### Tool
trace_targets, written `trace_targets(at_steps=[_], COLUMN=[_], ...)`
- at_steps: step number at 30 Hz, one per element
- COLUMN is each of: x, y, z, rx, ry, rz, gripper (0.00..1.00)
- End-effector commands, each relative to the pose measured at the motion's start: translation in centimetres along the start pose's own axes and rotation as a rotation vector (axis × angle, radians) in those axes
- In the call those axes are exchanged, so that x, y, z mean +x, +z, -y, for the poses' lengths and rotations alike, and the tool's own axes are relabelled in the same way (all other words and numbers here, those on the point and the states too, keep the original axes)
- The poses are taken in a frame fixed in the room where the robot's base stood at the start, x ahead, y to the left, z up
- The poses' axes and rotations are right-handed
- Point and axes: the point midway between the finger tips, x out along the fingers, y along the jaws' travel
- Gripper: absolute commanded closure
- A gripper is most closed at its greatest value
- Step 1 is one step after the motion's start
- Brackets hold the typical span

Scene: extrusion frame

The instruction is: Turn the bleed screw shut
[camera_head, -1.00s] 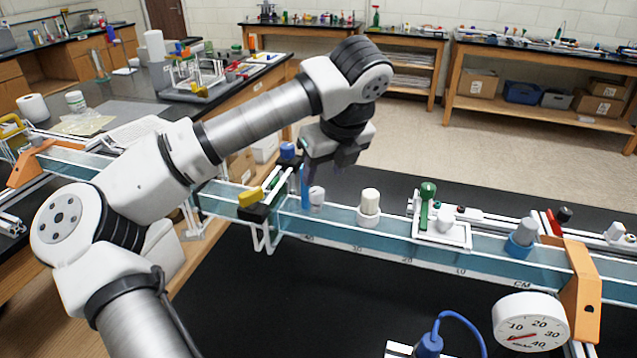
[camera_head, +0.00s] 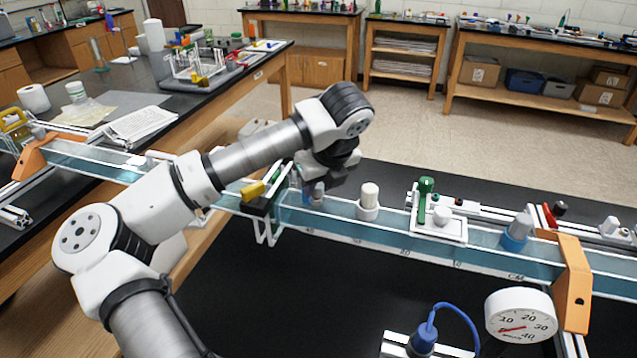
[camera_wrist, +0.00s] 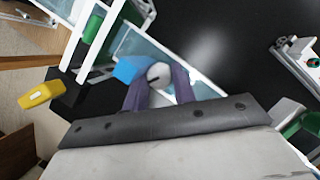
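A small grey-white round knob with a dark slot (camera_wrist: 158,75), which looks like the bleed screw, sits on the clear channel. It also shows in the head view (camera_head: 317,195), just below my gripper (camera_head: 327,178). In the wrist view my gripper (camera_wrist: 160,90) has its two purple fingers apart, one on each side of the knob. I cannot make out contact with the knob. A blue part (camera_wrist: 128,68) is close beside the knob, by the left finger.
A black clamp with a yellow handle (camera_head: 253,191) stands left of the knob. On the channel to the right are a white knob (camera_head: 369,195), a green-handled valve (camera_head: 425,197) and a blue-based cone (camera_head: 516,232). A round gauge (camera_head: 520,314) is at front right.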

Motion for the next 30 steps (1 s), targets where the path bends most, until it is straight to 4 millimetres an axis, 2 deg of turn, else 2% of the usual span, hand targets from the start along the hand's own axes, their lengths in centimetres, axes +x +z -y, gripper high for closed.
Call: trace_targets(at_steps=[1,4,17,30], x=[-0.02,-0.03,0.48,0.51], y=[0.01,0.01,-0.14,-0.06], z=[0.01,0.01,-0.10,-0.33], rx=[0.000,0.000,0.090,0.438], ry=[0.000,0.000,-0.039,-0.186], rz=[0.000,0.000,0.003,0.004], gripper=[0.84,0.96,0.96,0.96])
